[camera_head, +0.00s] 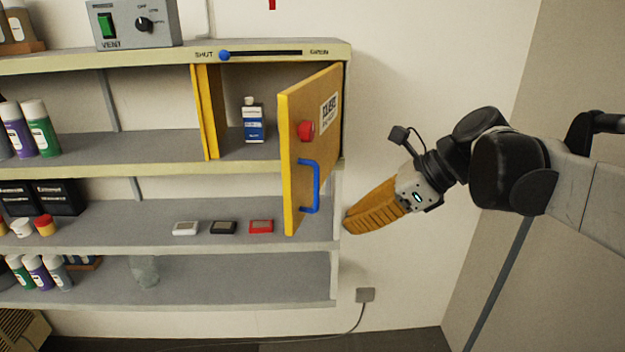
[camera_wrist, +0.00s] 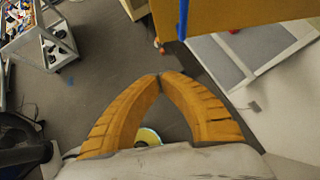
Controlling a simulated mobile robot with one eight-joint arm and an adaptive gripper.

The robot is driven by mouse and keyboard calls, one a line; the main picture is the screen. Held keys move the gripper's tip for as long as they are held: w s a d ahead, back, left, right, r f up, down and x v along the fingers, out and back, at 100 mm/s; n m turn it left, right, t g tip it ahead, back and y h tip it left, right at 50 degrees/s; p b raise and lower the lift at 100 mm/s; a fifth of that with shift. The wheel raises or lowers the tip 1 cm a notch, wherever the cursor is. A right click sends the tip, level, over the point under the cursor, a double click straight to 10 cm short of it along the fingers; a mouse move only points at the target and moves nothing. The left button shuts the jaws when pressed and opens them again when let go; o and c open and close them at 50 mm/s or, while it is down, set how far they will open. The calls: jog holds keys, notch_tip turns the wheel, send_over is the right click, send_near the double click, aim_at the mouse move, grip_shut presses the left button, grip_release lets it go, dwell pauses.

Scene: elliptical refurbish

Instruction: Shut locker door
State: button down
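The yellow locker door (camera_head: 291,150) stands open, swung out from the right side of the locker on the upper shelf. It has a red knob (camera_head: 306,130), a blue handle (camera_head: 311,187) and a white label. The locker's inside (camera_head: 232,90) shows, with a white and blue bottle (camera_head: 253,122) in it. My gripper (camera_head: 348,222) is to the right of the door's lower part, apart from it. In the wrist view my gripper (camera_wrist: 160,76) has its fingertips together with nothing between them. The door (camera_wrist: 225,12) and blue handle (camera_wrist: 183,18) show at the top there.
A blue slider (camera_head: 224,56) sits at the SHUT end of its track above the locker. Three small boxes, white (camera_head: 185,228), black (camera_head: 223,227) and red (camera_head: 261,226), lie on the shelf below. A wall (camera_head: 545,60) stands at right, behind my arm.

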jog(key=w+a+f+p, duration=0.1)
jog(key=w+a+f, duration=0.3)
jog(key=a, duration=0.5)
jog(key=shift+f, duration=0.85)
